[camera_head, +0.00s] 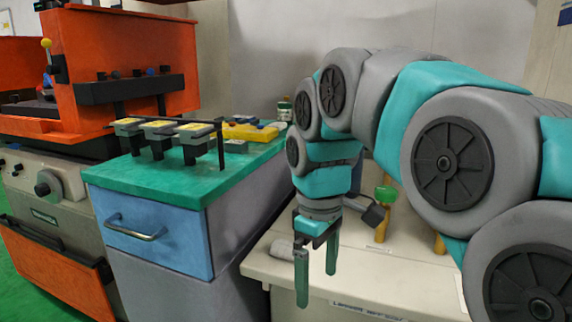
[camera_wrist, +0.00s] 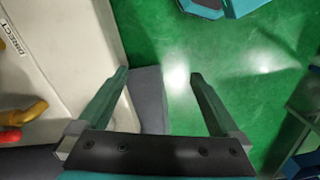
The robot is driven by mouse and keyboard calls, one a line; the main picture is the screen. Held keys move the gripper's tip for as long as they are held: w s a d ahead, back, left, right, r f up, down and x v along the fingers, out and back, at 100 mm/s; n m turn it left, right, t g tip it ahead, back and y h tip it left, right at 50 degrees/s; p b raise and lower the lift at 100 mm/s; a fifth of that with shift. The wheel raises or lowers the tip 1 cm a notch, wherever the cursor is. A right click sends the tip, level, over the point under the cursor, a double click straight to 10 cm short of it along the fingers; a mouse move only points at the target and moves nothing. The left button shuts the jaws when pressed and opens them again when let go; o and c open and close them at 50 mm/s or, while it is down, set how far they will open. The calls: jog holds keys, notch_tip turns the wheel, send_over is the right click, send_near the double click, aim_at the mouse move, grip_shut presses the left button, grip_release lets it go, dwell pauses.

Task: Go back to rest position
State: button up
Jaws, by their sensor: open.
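My gripper (camera_head: 316,284) hangs with its fingers pointing down, in front of the pale machine table (camera_head: 400,282) in the head view. Its two green fingers are apart with nothing between them. In the wrist view my gripper (camera_wrist: 159,76) is also open and empty, over the green floor (camera_wrist: 245,50) beside the pale table's edge (camera_wrist: 75,60). My arm arches in from the right of the head view, bent at several joints.
A blue drawer cabinet (camera_head: 160,238) with a green top stands left of my gripper, bearing several black holders (camera_head: 160,132) and yellow items (camera_head: 250,132). A grey cylinder (camera_head: 282,249) and green knob (camera_head: 386,194) are on the pale table. An orange machine (camera_head: 120,50) stands far left.

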jog(key=s+d+f+m, duration=0.5)
jog(key=s+f, duration=0.3)
jog(key=s, duration=0.2)
jog(key=s+d+f+m+g, duration=0.1)
jog(key=s+d+f+m, duration=0.3)
jog(key=s+f, duration=0.4)
jog(key=shift+s+d+m, duration=0.35)
jog(key=shift+s+m, duration=0.25)
jog(key=shift+s, duration=0.6)
